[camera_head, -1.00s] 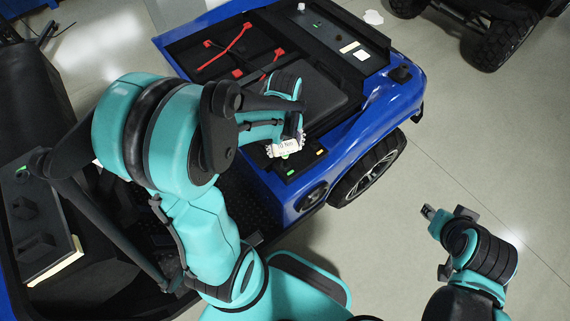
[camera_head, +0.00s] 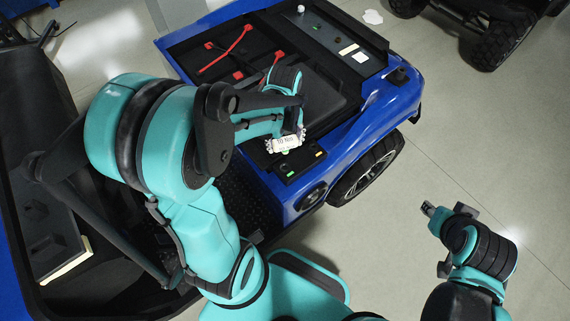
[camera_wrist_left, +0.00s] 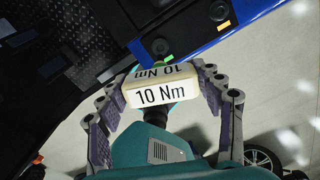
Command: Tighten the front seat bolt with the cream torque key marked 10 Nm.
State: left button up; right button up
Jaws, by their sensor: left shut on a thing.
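The cream torque key (camera_head: 286,143), a small block, is held in my left gripper (camera_head: 286,137) above the front part of the blue vehicle. In the left wrist view the key (camera_wrist_left: 160,92) reads "10 Nm" on two faces, with a finger of my left gripper (camera_wrist_left: 158,85) against each end. My right gripper (camera_head: 436,240) is off to the right over bare floor, its fingers apart with nothing between them. I cannot make out the front seat bolt in either view.
The blue vehicle (camera_head: 262,193) has an open bay with red tools (camera_head: 226,52) and a dark panel (camera_head: 350,45). A dark slab with a pale edge (camera_head: 66,263) lies at the lower left. A black wheel (camera_head: 366,170) stands beside bare floor on the right.

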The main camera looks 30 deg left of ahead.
pick_arm(q)
jog(key=shift+r, duration=0.45)
jog(key=shift+f, duration=0.1)
jog(key=shift+n, duration=0.8)
jog(key=n, duration=0.4)
jog(key=shift+n, duration=0.9)
